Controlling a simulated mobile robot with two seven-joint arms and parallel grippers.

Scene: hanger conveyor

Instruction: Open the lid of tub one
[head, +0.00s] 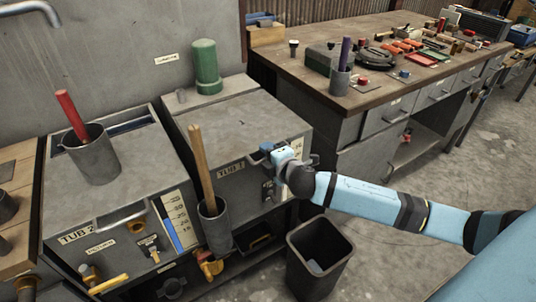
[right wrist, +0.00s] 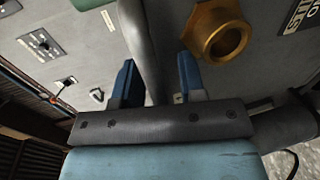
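Tub one is the grey metal box with the TUB 1 label (head: 231,167) in the middle of the head view. Its flat grey lid (head: 225,125) lies shut. My right gripper (head: 268,152) is at the tub's upper front edge, by the lid handle. In the right wrist view, a grey handle bar (right wrist: 139,40) runs between the two blue fingers of the right gripper (right wrist: 157,80). The fingers are apart, with a clear gap between the bar and the right-hand finger. My left gripper is not in view.
Tub two (head: 95,205) stands at left with a grey cup (head: 92,158) on top. A cup with a wooden stick (head: 214,225) is at tub one's front. A green cylinder (head: 206,65) stands behind the lid. A dark bin (head: 320,255) is below; a workbench (head: 300,65) is behind.

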